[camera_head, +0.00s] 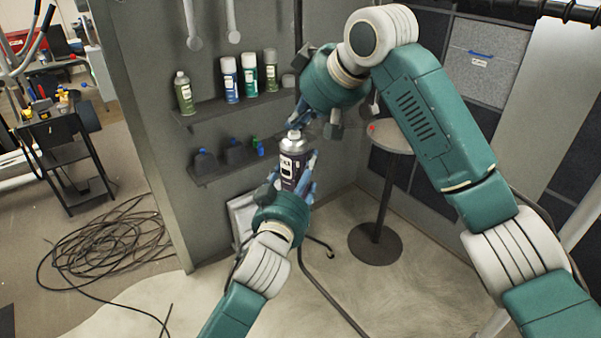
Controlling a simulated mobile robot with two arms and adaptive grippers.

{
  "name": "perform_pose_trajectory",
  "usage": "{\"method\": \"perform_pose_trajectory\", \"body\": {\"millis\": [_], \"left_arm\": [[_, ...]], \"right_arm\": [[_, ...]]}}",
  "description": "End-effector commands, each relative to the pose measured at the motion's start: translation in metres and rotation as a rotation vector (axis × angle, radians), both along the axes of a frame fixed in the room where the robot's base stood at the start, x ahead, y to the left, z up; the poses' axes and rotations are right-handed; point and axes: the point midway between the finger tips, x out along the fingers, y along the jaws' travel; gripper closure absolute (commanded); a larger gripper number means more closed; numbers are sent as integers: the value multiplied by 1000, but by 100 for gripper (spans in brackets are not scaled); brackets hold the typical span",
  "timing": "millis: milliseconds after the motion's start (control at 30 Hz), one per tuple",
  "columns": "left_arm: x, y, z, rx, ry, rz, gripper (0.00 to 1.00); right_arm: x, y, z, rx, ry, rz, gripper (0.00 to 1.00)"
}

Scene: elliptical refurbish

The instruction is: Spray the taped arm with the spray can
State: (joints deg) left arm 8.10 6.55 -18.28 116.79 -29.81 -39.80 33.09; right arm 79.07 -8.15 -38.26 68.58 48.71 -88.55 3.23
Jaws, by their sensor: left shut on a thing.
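The spray can (292,163) is dark with a white label and a light top. It stands nearly upright in my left gripper (294,182), which is shut around its lower part. My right gripper (305,118) points down just above the can's top, with its fingers close to the nozzle. Its fingers overlap in the view, so I cannot tell whether it is open or touches the can. A thin dark upright bar (298,22) runs down behind my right gripper. I cannot make out any tape on it or tell whether it is the taped arm.
Wall shelves (225,107) behind hold several spray cans and dark bottles. A small round table (391,137) on a pedestal stands behind, right of the can. Coiled black cable (105,240) lies on the floor at left, near a black cart (58,135). Grey panels stand at right.

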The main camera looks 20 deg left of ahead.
Motion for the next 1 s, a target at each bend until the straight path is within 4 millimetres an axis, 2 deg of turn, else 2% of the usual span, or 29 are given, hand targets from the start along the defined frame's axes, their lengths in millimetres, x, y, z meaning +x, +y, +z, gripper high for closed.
{"method": "perform_pose_trajectory", "body": {"millis": [33, 233, 700, 1000], "left_arm": [[0, 0, 8, 0, -18, -2, 61], [0, 0, 10, 0, -20, -2, 61], [0, 0, 6, 0, -13, -1, 61], [0, 0, 5, 0, -11, -1, 61]], "right_arm": [[-1, -1, -4, -6, 8, 0, 100], [-1, -1, -2, -7, 9, 0, 100], [0, 0, 43, -3, 4, 0, 100], [0, 0, 48, -3, 4, 0, 100]]}}
